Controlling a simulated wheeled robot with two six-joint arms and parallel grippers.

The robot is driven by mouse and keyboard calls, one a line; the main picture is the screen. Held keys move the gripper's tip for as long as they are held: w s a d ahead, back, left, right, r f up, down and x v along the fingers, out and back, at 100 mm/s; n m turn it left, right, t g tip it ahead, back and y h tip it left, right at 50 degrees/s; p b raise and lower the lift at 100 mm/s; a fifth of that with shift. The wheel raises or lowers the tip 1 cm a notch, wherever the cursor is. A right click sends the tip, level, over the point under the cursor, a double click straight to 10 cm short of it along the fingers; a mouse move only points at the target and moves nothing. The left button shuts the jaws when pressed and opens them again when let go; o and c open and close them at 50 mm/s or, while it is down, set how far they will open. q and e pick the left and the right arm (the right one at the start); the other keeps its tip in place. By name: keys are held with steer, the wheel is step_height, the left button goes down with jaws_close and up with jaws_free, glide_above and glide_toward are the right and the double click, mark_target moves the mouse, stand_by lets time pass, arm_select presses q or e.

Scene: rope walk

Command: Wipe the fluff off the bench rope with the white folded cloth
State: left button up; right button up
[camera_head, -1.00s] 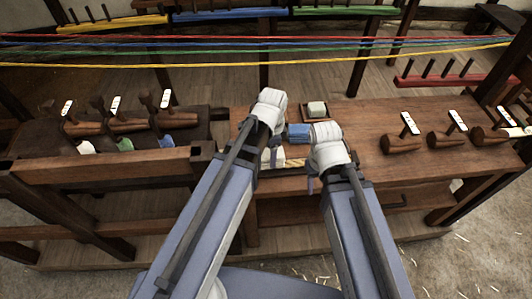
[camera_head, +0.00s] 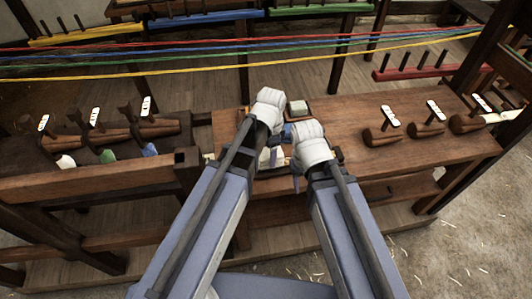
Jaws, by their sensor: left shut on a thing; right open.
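My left gripper (camera_head: 269,108) is low over the middle of the bench, its jaws hidden behind my own arm. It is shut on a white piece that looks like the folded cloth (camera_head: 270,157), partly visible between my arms. My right gripper (camera_head: 310,144) is open, close beside it on the right, over the bench; its fingertips are hard to make out. The bench rope is hidden behind my arms and grippers here, and I cannot see any fluff on it.
A small tray with a pale block (camera_head: 298,107) stands behind the grippers, and a blue piece (camera_head: 287,134) lies between them. Wooden tools with white tags (camera_head: 383,134) lie on the right of the bench (camera_head: 350,110), others at left. Coloured strands (camera_head: 170,64) stretch across behind.

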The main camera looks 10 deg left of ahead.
mark_target(282, 151)
arm_select(q)
steer(key=shift+d, duration=0.1)
steer(key=shift+w+d, duration=0.3)
steer(key=shift+d, duration=0.45)
steer(key=shift+w+d, duration=0.25)
steer(key=shift+d, duration=0.65)
steer(key=shift+d, duration=0.1)
steer(key=shift+w+d+f, duration=0.1)
steer(key=shift+w+d, duration=0.15)
steer(key=shift+d, duration=0.5)
steer(key=shift+w+d, duration=0.2)
steer(key=shift+d, duration=0.55)
steer(key=shift+d, duration=0.1)
